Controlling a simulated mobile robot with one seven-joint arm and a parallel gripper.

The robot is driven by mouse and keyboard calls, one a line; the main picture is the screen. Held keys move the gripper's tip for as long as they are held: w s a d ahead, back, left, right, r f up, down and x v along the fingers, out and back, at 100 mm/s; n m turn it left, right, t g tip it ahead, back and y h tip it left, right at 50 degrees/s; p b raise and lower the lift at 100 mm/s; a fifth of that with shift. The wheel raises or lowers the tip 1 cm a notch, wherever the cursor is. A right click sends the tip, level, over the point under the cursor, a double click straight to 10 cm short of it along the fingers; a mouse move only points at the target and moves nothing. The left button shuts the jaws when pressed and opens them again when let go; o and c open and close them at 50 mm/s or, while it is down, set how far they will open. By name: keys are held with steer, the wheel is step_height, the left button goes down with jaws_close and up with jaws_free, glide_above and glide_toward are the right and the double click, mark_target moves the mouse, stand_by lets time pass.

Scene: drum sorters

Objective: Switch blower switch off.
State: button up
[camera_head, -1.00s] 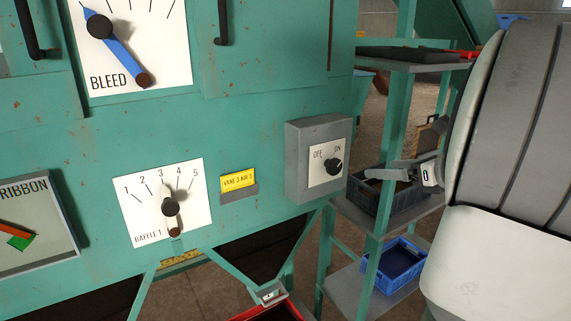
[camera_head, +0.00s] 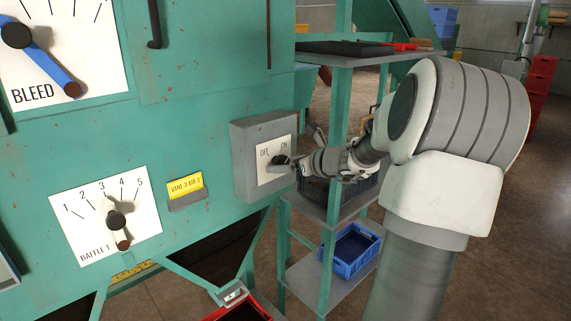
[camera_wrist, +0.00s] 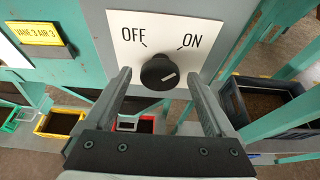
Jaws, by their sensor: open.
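The blower switch is a round black knob (camera_wrist: 158,72) on a white plate marked OFF and ON. The plate sits on a grey box (camera_head: 243,150) on the green machine. The knob's white mark lies on its right side, the ON side. My gripper (camera_wrist: 159,78) is open, with one finger to the left and one to the right of the knob in the wrist view. I cannot tell whether either finger touches it. In the head view my gripper (camera_head: 295,166) is at the plate and partly hides the knob (camera_head: 279,161).
A yellow label (camera_head: 186,186) and the Baffle 1 dial (camera_head: 112,222) are left of the switch box. A shelf (camera_head: 312,276) with a blue crate (camera_head: 351,251) stands close on the right. A red bin (camera_head: 240,309) is below.

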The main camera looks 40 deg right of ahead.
steer(key=shift+w, duration=0.1)
steer(key=c, duration=1.4)
steer(key=shift+o, duration=0.2)
